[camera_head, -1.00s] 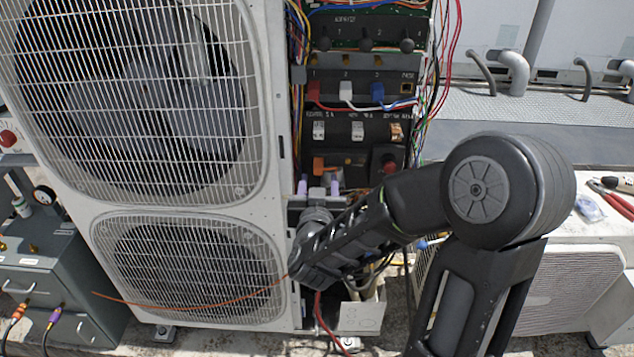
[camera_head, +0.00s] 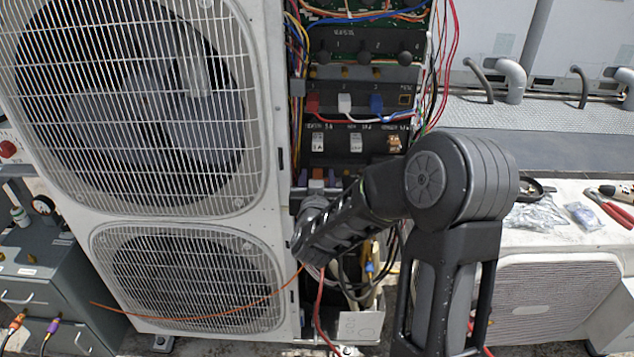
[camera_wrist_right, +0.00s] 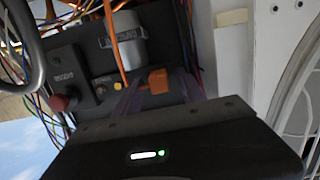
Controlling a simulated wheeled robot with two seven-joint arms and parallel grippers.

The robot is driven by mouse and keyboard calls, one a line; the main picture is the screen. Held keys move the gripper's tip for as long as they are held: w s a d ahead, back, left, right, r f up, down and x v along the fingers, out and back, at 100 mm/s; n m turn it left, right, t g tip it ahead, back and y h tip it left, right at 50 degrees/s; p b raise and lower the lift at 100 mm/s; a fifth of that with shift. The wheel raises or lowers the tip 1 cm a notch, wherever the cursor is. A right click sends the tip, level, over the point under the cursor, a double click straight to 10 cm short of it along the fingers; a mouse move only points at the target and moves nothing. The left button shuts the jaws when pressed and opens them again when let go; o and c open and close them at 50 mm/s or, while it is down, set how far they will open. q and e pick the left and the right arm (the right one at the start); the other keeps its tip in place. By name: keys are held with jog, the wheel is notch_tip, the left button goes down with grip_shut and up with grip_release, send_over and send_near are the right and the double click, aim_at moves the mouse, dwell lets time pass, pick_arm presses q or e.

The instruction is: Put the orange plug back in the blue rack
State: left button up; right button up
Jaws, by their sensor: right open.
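An orange plug-like block (camera_head: 318,173) shows between the two purple fingertips of my right gripper (camera_head: 318,181), low in the open wiring cabinet. In the right wrist view the orange block (camera_wrist_right: 158,80) sits against the dark panel, between the open purple fingers (camera_wrist_right: 160,95). I cannot tell whether either finger touches it. An orange cable (camera_wrist_right: 115,45) runs down near the fingers. No rack is clearly blue; a dark slate row (camera_head: 330,87) holds red, white and blue plugs above the gripper. My left gripper is out of view.
The fan unit (camera_head: 140,130) stands directly left of the cabinet. Loose wires hang beside and below my right arm. An orange cable (camera_head: 215,312) arcs across the lower grille.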

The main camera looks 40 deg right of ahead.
grip_shut()
dwell(0.5)
dwell(0.5)
dwell(1.5)
